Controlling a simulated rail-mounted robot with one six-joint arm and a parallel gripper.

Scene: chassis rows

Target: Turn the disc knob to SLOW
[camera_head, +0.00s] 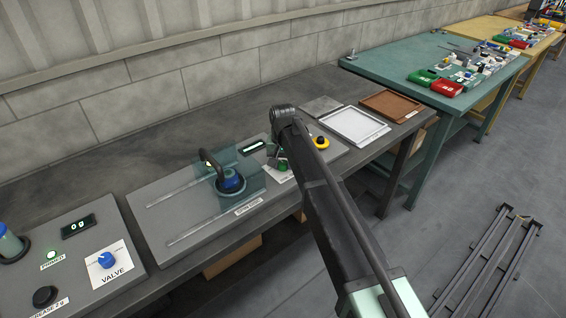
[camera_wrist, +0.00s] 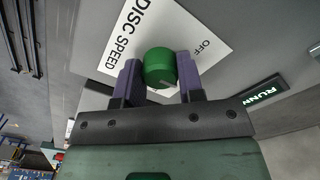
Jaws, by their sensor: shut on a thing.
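The disc knob (camera_wrist: 159,66) is round and green, on a white plate (camera_wrist: 150,22) lettered DISC SPEED and OFF. My gripper (camera_wrist: 159,73) is shut on the knob in the wrist view, one purple-grey finger on each side. A pale mark on the knob's lower right edge is partly seen. The SLOW lettering is not visible. In the head view, the knob (camera_head: 282,165) shows small beside my arm, which covers part of its plate.
A lit display (camera_wrist: 262,93) reading "RUNN" is beside the plate. A clear guard (camera_head: 245,178) with a blue disc unit (camera_head: 230,181) stands left of the knob. A yellow-and-black button (camera_head: 320,143) and a white tray (camera_head: 353,126) are to the right.

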